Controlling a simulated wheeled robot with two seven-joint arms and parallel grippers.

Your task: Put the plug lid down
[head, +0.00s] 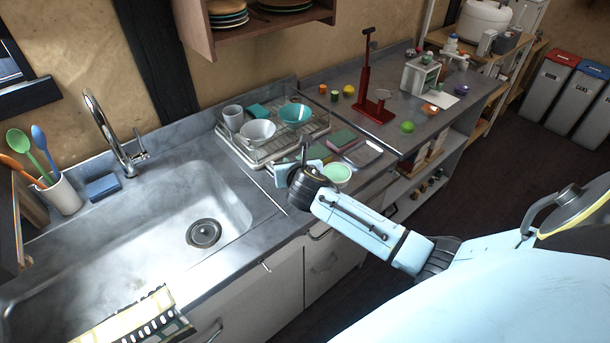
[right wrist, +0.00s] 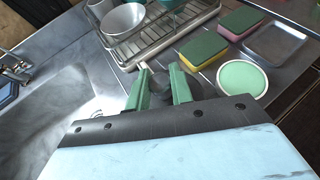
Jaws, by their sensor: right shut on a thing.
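My right gripper (head: 303,158) is over the counter in front of the dish rack, to the right of the sink. In the right wrist view, its two green fingers (right wrist: 160,74) are shut on a dark grey thing (right wrist: 160,86), which I take to be the plug lid. Most of it is hidden by the fingers and the gripper body. In the head view, only a small dark upright part (head: 304,146) shows. I cannot tell whether it touches the counter. My left gripper is in neither view.
The steel sink (head: 150,225) with its round drain (head: 204,232) is on the left. The dish rack (head: 255,153) holds bowls and a cup. Two sponges (right wrist: 204,47), a pale green round dish (right wrist: 242,79) and a metal tray (right wrist: 277,45) lie close by. Counter left of the rack is clear.

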